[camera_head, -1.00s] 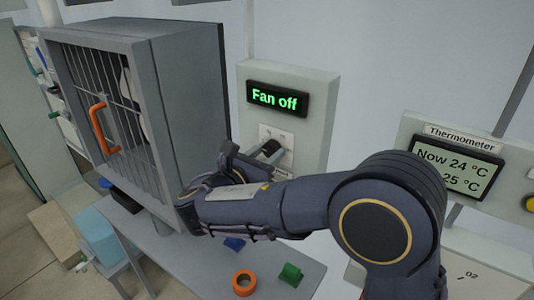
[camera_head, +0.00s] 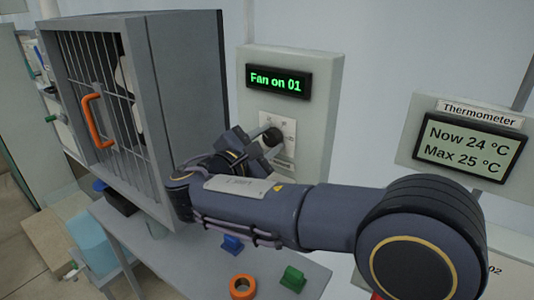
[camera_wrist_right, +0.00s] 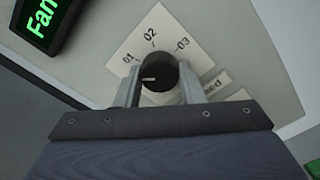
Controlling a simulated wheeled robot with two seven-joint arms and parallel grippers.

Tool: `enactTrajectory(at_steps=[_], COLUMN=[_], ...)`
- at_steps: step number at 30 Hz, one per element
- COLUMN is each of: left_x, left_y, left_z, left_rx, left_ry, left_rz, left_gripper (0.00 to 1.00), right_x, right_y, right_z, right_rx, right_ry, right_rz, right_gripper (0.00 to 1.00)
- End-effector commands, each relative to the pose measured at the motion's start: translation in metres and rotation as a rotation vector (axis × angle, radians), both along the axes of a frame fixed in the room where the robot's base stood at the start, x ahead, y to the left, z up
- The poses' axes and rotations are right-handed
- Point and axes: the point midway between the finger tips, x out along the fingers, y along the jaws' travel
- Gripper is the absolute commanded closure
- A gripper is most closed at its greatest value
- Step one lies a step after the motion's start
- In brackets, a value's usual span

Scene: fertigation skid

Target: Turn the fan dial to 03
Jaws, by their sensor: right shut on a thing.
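The fan dial (camera_wrist_right: 158,73) is a black round knob on a white plate (camera_wrist_right: 124,52) marked 01, 02 and 03. My right gripper (camera_wrist_right: 160,85) is shut on the dial, one finger on each side, in the right wrist view. The white line on the dial points left, near the 01 mark. In the head view the dial (camera_head: 271,136) shows partly, with my right gripper (camera_head: 262,143) at it. The fan display (camera_head: 278,82) reads "Fan on 01" in green. My left gripper is not in view.
A grey barred cabinet (camera_head: 185,100) with an orange handle (camera_head: 95,120) stands left of the dial panel. A thermometer display (camera_head: 468,143) is at the right. An orange ring (camera_head: 242,287), a green block (camera_head: 292,278) and a blue block (camera_head: 232,244) lie on the table below.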

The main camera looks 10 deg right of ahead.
Motion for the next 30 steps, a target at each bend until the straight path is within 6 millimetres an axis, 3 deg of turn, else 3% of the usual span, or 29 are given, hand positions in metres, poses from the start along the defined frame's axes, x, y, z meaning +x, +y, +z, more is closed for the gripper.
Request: enactTrajectory(at_steps=[1,30], left_x=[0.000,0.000], left_y=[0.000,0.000], left_z=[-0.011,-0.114], left_rx=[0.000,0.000], left_ry=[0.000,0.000], left_rz=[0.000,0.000], left_gripper=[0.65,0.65], right_x=[0.000,0.000], right_y=[0.000,0.001], right_z=[-0.005,-0.004], right_rx=[0.033,0.682], right_ry=[-0.033,-0.686], right_rz=[0.000,-0.001], right_gripper=[0.87,0.87])
